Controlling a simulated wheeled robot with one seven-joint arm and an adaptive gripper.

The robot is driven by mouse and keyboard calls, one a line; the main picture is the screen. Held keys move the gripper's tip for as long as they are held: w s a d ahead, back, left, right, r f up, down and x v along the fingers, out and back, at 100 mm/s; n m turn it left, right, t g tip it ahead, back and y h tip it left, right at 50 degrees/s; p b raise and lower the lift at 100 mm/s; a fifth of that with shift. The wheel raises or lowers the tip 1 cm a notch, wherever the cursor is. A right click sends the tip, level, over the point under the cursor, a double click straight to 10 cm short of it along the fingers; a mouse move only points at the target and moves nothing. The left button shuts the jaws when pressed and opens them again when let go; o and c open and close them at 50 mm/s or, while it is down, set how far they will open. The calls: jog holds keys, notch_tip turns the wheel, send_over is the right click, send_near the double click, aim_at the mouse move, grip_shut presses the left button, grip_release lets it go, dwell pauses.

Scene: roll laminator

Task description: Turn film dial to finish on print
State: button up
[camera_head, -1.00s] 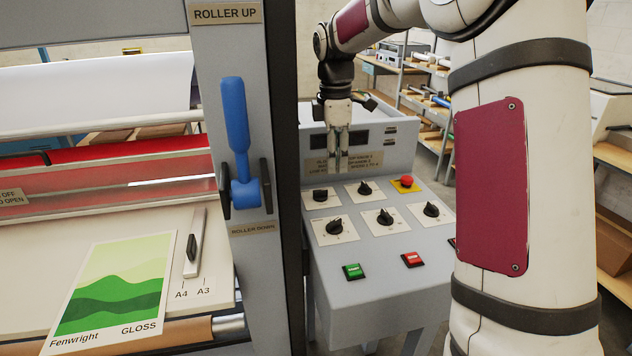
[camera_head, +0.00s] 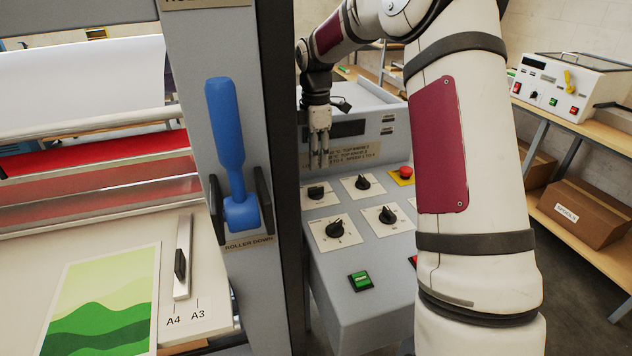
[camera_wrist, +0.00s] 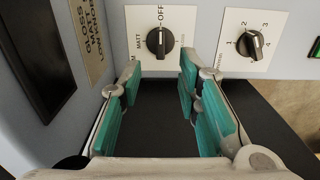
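The film dial (camera_head: 316,192) is the black knob on a white plate at the back left of the sloped control panel. In the wrist view the film dial (camera_wrist: 160,42) has OFF above it and MATT at its left; the label at its right is partly hidden. Its knob stands upright, seemingly toward OFF. My gripper (camera_head: 319,160) points down just above this dial. In the wrist view my gripper (camera_wrist: 158,85) is open and empty, with the dial beyond the gap between its teal pads. The green print (camera_head: 100,300) lies on the feed table, its lower edge out of view.
A numbered dial (camera_wrist: 250,42) sits beside the film dial. Two more dials, a green button (camera_head: 360,281) and a red emergency button (camera_head: 403,174) share the panel. The blue roller lever (camera_head: 232,150) and grey post stand left of the panel. A shelf with a box (camera_head: 583,212) is at right.

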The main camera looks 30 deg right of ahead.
aim_at(316, 187)
notch_tip(316, 187, down, 9)
jog(key=shift+r+p, duration=0.1)
jog(key=shift+p, duration=0.55)
jog(key=shift+c, duration=0.2)
grip_shut()
